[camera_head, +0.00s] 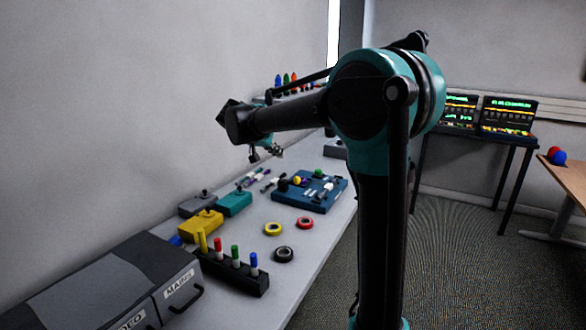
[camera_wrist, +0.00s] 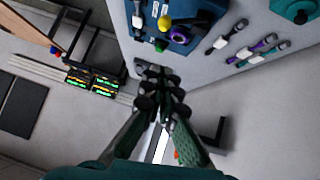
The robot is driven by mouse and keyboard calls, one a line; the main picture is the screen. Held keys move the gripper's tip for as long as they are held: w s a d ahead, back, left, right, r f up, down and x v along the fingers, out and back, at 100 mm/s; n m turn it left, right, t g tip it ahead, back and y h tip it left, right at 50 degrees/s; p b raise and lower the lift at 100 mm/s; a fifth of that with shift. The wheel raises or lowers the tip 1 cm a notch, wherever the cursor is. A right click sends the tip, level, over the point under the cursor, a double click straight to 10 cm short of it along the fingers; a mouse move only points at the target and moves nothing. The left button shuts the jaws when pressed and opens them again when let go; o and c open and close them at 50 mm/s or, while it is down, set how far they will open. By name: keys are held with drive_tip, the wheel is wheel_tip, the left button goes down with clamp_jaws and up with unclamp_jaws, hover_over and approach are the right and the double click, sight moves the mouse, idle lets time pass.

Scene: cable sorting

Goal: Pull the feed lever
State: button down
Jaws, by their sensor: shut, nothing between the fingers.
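No part in view is clearly marked as the feed lever. A blue panel (camera_head: 325,203) on the bench carries a yellow knob (camera_head: 297,181), a green knob (camera_head: 318,173) and small dark parts. In the wrist view the blue panel (camera_wrist: 200,12) is at the top, with its yellow knob (camera_wrist: 165,23) and green knob (camera_wrist: 160,45). Grey (camera_head: 198,204), teal (camera_head: 234,203) and yellow (camera_head: 201,225) boxes with dark knobs on top stand left of it. My gripper (camera_head: 266,154) is shut and empty, above the bench behind the panel. Its fingers (camera_wrist: 158,80) point toward the panel's edge in the wrist view.
Cable-like pieces (camera_head: 265,176) lie between the boxes and panel. Yellow (camera_head: 273,229), red (camera_head: 305,223) and black (camera_head: 284,254) tape rolls lie in front. A marker rack (camera_head: 236,270) and grey case (camera_head: 120,290) are nearer. The wall (camera_head: 150,110) runs along the bench's left.

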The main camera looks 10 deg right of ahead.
drive_tip(key=shift+w, duration=0.2)
hover_over(289, 182)
drive_tip(key=s, duration=0.3)
wheel_tip(289, 182, down, 6)
drive_tip(key=f, duration=0.2)
drive_tip(key=d+f, duration=0.1)
drive_tip(key=f, duration=0.1)
drive_tip(key=shift+f, duration=0.2)
drive_tip(key=shift+d, duration=0.15)
